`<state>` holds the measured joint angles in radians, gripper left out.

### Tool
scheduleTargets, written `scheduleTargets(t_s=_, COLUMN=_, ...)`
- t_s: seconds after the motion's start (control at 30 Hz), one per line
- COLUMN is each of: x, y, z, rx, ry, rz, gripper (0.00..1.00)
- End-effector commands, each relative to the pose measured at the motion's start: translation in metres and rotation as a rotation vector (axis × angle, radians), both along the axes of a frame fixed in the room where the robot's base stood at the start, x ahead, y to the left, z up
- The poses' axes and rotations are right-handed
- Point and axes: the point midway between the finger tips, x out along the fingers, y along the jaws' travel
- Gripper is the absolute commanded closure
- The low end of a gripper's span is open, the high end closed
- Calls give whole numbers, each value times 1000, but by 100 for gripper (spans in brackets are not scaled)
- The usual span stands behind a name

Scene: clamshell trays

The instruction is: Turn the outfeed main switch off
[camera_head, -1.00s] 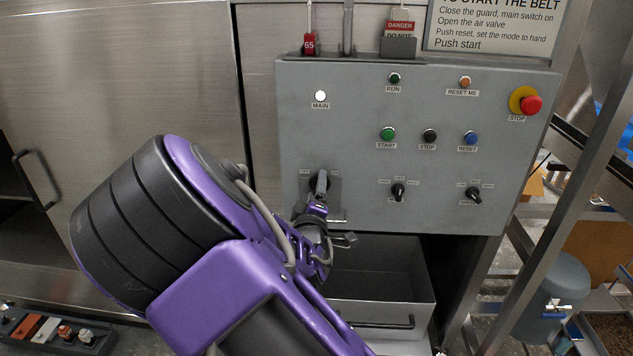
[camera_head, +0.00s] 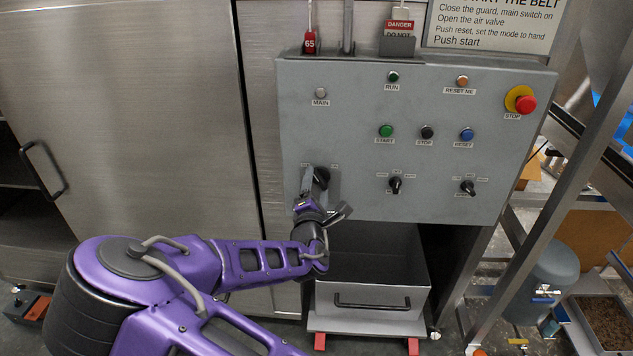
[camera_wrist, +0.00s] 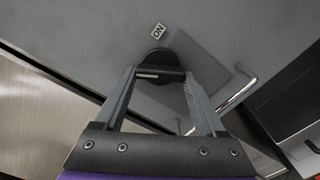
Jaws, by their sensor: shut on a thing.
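The main switch (camera_head: 321,175) is a black rotary handle on a grey plate at the lower left of the grey control panel. My gripper (camera_head: 313,192) reaches it from below and hides part of it. In the wrist view, my gripper (camera_wrist: 160,78) is shut on the black switch handle (camera_wrist: 158,58), with one finger on each side. The lamp labelled MAIN (camera_head: 320,92), above the switch, looks grey and unlit.
The panel (camera_head: 355,110) also carries green, black and blue buttons, two selector knobs and a red stop button (camera_head: 525,104). An open grey drawer (camera_head: 372,300) is below. A metal bar handle (camera_wrist: 238,90) is close right of my fingers. Metal frame posts stand at the right.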

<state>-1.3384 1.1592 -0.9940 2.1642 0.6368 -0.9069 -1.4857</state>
Motion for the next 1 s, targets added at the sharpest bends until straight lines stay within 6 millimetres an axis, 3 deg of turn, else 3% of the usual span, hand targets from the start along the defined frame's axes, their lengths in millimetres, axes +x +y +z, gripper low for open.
scheduleTargets(t_s=0.4, x=1, y=0, z=0, rx=-219, ry=4, rz=1, gripper=83)
scheduleTargets(t_s=1.0, x=1, y=-1, z=0, rx=-260, ry=6, rz=1, gripper=83)
